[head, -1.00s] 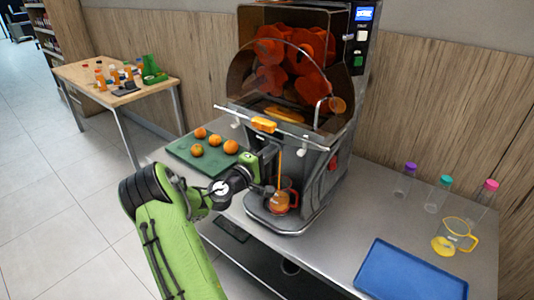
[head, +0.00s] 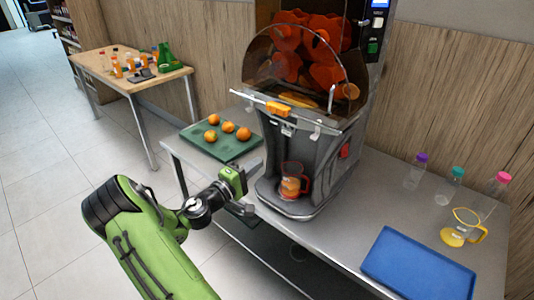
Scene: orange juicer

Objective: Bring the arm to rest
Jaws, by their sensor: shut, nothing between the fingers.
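My green arm reaches in from the bottom of the head view. My gripper (head: 254,168) is in front of the table, left of the juicer, with its fingers shut and nothing held. The large juicer (head: 310,130) stands on the metal table. A jug with a red-orange rim (head: 292,184) and orange juice in it stands on the juicer's base under the spout. My gripper is to the left of the jug and apart from it.
Oranges (head: 228,127) lie on a green board (head: 208,146) behind my gripper. A blue tray (head: 415,268), a yellow-handled jug (head: 460,230) and capped bottles (head: 415,172) are on the right. A wooden table (head: 140,84) with bottles stands far left. The floor at left is clear.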

